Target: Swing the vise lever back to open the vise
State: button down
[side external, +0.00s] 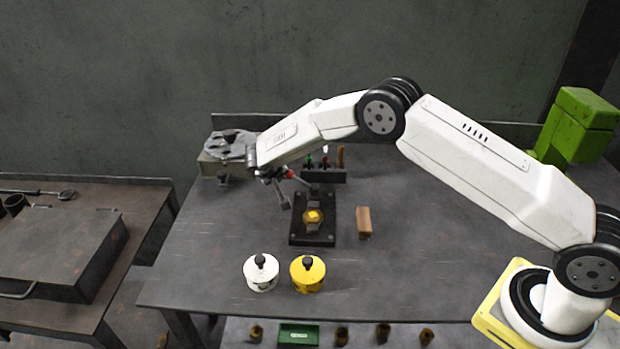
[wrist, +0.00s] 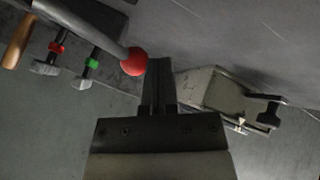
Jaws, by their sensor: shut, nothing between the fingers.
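The vise (side external: 328,238) is a dark block on the grey table. A yellow-orange piece (side external: 313,216) sits in its middle. Its lever is a grey bar with a red ball knob (side external: 290,174) at the end, raised and tilted up to the left. In the wrist view the red knob (wrist: 133,62) is just left of my fingertips, with the grey bar (wrist: 92,26) running to the upper left. My gripper (wrist: 158,68) is shut and empty, close beside the knob; I cannot tell if they touch. My gripper (side external: 284,203) points down left of the vise in the side view.
A tool rack (side external: 325,177) with colour-banded tools stands behind the vise. A beige device (side external: 213,165) is at the back left. A brown block (side external: 364,222), a white pot (side external: 261,273) and a yellow pot (side external: 307,274) are nearby. The table's right middle is clear.

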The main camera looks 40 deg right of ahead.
jog(key=shift+a, duration=0.1)
dwell(0.3)
jog(key=shift+w+a+f, duration=0.2)
jog(key=shift+a, duration=0.7)
jog(key=shift+w+a+f, duration=0.15)
jog(key=shift+a+f, duration=0.05)
jog(key=shift+a, duration=0.65)
jog(key=v, duration=1)
jog(key=shift+w+a, duration=0.2)
jog(key=s+d+r+n+t+y, duration=0.1)
jog(key=d+r+t+y, duration=0.15)
jog(key=r, duration=0.25)
jog(key=d+r+t+y, duration=0.1)
jog(key=d+r+t, duration=0.2)
jog(key=r+t, duration=0.15)
jog(key=s+d+f+g+y, duration=0.1)
jog(key=s+d+g, duration=0.1)
jog(key=s, duration=0.8)
jog(key=s+d+f+n+g+y, duration=0.1)
jog(key=s+f+g, duration=0.1)
jog(key=s, duration=0.9)
jog(key=s+d+f+g+y, duration=0.1)
jog(key=s+g, duration=0.3)
jog(key=s, duration=0.7)
jog(key=shift+d+f+n+g, duration=0.3)
jog(key=shift+d+f+n, duration=0.1)
jog(key=shift+d+f, duration=0.35)
